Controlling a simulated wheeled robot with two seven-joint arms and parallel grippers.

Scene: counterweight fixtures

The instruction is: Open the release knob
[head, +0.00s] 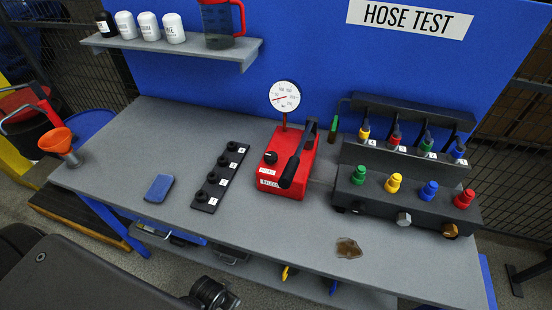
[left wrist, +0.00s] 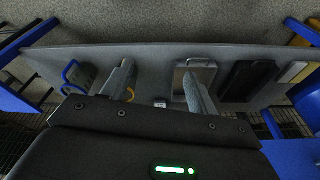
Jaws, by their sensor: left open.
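The red hand pump (head: 286,165) stands on the bench with a black lever handle leaning across it. A small black knob (head: 270,157) sits on its left side, above a white label that seems to read "RELEASE" (head: 268,183). I cannot tell how far the knob is turned. A round pressure gauge (head: 285,97) stands on a stem behind the pump. My left gripper (left wrist: 158,92) shows in the left wrist view, open, with nothing between its fingers. It points at a shelf with several items, and the pump is not in that view. My right gripper is in neither view.
A black strip with several knobs (head: 208,191) lies left of the pump, beside a blue block (head: 158,188). A dark manifold (head: 413,206) with coloured fittings stands right. A brown puddle (head: 348,248) lies in front. An orange funnel (head: 57,142) is at the left edge.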

